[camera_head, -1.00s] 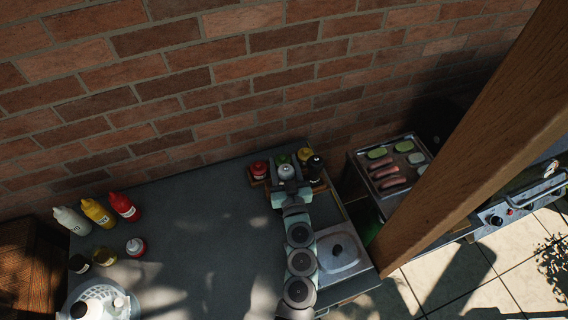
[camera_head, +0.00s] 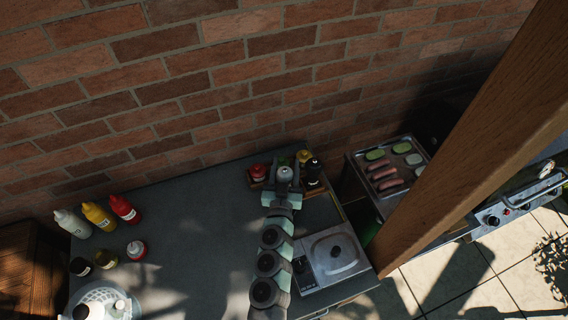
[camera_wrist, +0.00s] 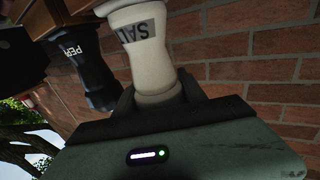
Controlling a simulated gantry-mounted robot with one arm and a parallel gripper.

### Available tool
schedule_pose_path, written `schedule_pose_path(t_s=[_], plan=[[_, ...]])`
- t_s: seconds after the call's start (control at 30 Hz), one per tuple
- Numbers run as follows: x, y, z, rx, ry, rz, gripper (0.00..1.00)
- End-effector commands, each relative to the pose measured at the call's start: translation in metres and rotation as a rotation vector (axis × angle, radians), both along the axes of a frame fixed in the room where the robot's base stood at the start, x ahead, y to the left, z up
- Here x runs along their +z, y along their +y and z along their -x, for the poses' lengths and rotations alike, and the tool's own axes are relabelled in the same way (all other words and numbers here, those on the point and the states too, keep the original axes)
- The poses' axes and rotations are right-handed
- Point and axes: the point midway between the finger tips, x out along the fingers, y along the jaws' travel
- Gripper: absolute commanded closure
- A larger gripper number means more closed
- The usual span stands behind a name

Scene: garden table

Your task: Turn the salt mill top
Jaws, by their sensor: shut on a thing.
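The white salt mill (camera_wrist: 143,55) is close in the wrist view, tilted in the picture, with part of its label showing. My gripper (camera_wrist: 160,94) is shut on one end of it, a dark finger on each side. In the head view my gripper (camera_head: 284,183) is at the rack by the wall, and the pale mill (camera_head: 285,172) shows just beyond it. The black pepper mill (camera_wrist: 88,68) stands beside the salt mill, apart from my fingers; it is also in the head view (camera_head: 314,170).
A wooden rack (camera_head: 256,184) also holds red, green and yellow-topped containers close around my gripper. Sauce bottles (camera_head: 98,217) stand far left. The middle tabletop (camera_head: 200,230) is clear. A wooden post (camera_head: 470,130) rises at right.

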Motion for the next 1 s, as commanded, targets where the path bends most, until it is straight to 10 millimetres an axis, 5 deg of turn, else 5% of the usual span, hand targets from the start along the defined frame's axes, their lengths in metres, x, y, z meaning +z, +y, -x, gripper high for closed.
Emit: schedule_pose_path(t_s=[0.4,0.43,0.7,1.0], plan=[[0.0003,-0.0009,0.0008,-0.032,-0.003,0.002,0.92],[0.0003,-0.0008,0.0007,-0.032,-0.003,0.002,0.51],[0.0004,-0.0006,0.0007,-0.031,-0.003,0.001,0.3],[-0.0002,-0.0002,0.0025,-0.031,-0.002,0.001,0.3]])
